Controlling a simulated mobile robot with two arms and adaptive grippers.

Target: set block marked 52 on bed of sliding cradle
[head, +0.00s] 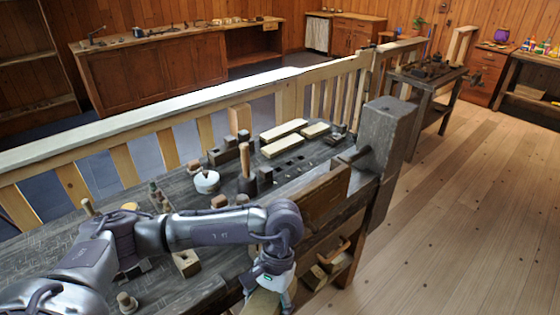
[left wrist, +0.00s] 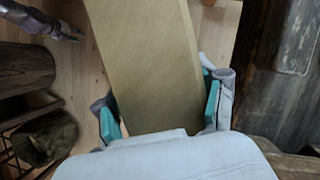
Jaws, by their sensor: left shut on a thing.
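My left gripper (head: 272,283) is low at the front edge of the dark workbench (head: 300,183). It is shut on a long tan wooden block (head: 262,303), whose lower part is cut off by the picture edge. In the left wrist view the block (left wrist: 150,65) stands between the two teal-padded fingers (left wrist: 160,115), its broad plain face toward the camera. No number shows on the visible face. A purple-grey arm end (left wrist: 55,25) in the top left corner of that view may be my right gripper; its jaws are unclear. I cannot make out the sliding cradle for certain.
On the bench stand a white round pot (head: 207,182), a mallet-like tool (head: 246,172), pale planks (head: 283,130) and several small dark blocks. A thick vise-like post (head: 385,145) rises at the bench's right end. The wooden floor (head: 455,220) to the right is clear.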

